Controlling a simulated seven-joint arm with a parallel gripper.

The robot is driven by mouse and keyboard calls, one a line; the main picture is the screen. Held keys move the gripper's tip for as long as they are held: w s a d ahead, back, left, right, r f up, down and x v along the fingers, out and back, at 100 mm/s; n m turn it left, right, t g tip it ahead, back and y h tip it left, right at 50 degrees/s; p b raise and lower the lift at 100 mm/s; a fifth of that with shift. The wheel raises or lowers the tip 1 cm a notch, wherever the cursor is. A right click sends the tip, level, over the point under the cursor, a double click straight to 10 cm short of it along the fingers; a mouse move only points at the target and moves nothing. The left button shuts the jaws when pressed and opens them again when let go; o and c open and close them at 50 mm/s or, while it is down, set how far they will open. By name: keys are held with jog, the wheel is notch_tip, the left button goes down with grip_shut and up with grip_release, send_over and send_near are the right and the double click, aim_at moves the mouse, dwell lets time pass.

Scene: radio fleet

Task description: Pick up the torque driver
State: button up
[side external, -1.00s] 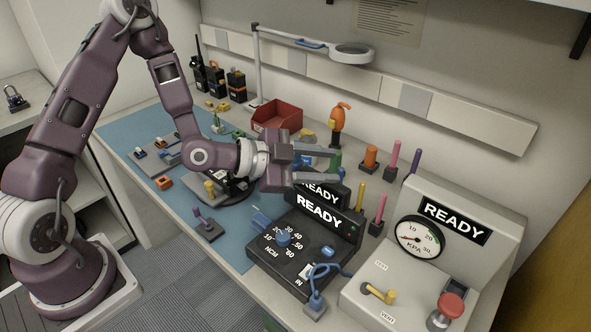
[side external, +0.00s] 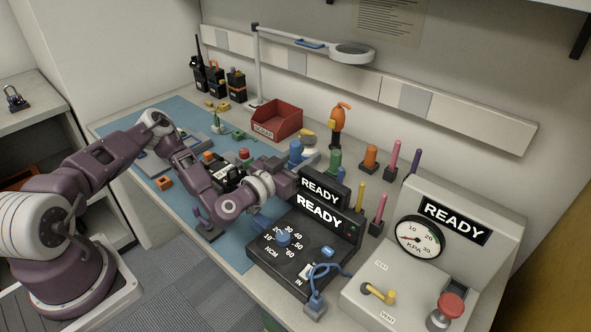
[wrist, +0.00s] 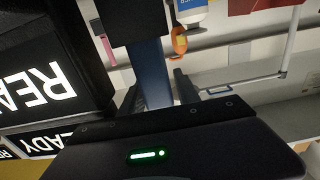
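In the wrist view a dark blue upright handle (wrist: 152,72) stands in a black block (wrist: 132,22); I take it for the torque driver, but no label shows. My gripper (wrist: 160,92) has its fingers apart, one on each side of this handle. A narrow light gap shows between the handle and the right finger; contact on the left cannot be told. In the side view my fingertips and the handle are hidden behind the black READY displays (side external: 324,187).
The black NCM unit (side external: 263,255) with its dial stands close in front of my gripper. Behind are an orange-handled tool (side external: 341,115), a red bin (side external: 279,117) and several coloured pegs in stands. A grey gauge console (side external: 475,203) stands at the right.

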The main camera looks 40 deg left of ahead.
grip_shut()
dwell(1.4)
